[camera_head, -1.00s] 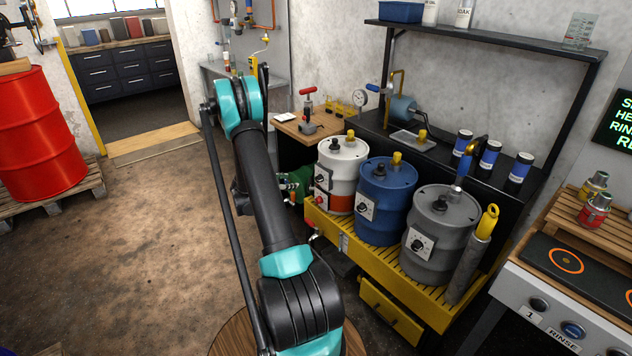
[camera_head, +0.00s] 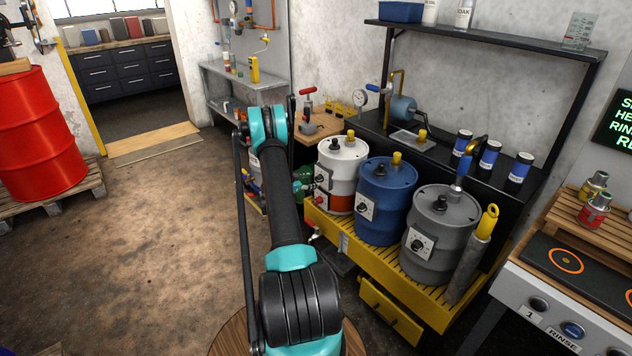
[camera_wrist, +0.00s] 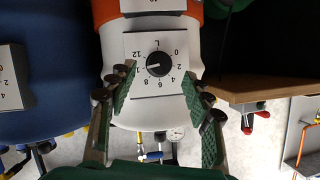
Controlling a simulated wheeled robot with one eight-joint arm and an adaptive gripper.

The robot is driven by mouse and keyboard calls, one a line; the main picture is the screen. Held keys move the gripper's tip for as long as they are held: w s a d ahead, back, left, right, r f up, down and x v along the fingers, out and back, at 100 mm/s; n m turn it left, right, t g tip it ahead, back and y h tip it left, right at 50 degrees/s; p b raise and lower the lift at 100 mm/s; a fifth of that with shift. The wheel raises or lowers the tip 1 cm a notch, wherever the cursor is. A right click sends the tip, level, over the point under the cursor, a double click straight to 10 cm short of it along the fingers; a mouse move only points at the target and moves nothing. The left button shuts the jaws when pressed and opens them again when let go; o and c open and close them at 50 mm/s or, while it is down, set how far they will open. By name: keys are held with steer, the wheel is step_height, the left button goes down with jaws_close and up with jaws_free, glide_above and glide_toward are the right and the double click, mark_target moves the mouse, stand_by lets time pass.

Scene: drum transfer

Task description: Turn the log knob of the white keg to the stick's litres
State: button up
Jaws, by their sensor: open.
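The white keg (camera_head: 343,162) with an orange-red lower band stands at the left of the keg row. In the wrist view its white wall (camera_wrist: 110,45) fills the middle, upside down. Its black log knob (camera_wrist: 159,64) sits on a dial plate (camera_wrist: 140,45) numbered 0 to 12 with an L. The knob's white mark points left, near a partly hidden number between 8 and 12. My gripper (camera_wrist: 159,72) is open, its green-padded fingers on either side of the knob, apart from it in the picture. In the head view my arm mostly hides the gripper. I cannot identify the stick or a reading.
A blue keg (camera_head: 385,205) and a grey keg (camera_head: 437,230) stand right of the white keg on a yellow slatted stand (camera_head: 365,258). A grey tube (camera_head: 470,262) with a yellow loop leans beside the grey keg. A wooden bench (camera_wrist: 245,88) edge is close to the fingers.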

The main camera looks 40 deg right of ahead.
mark_target(317, 179)
steer(key=shift+x, duration=2.4)
steer(key=c, duration=1.2)
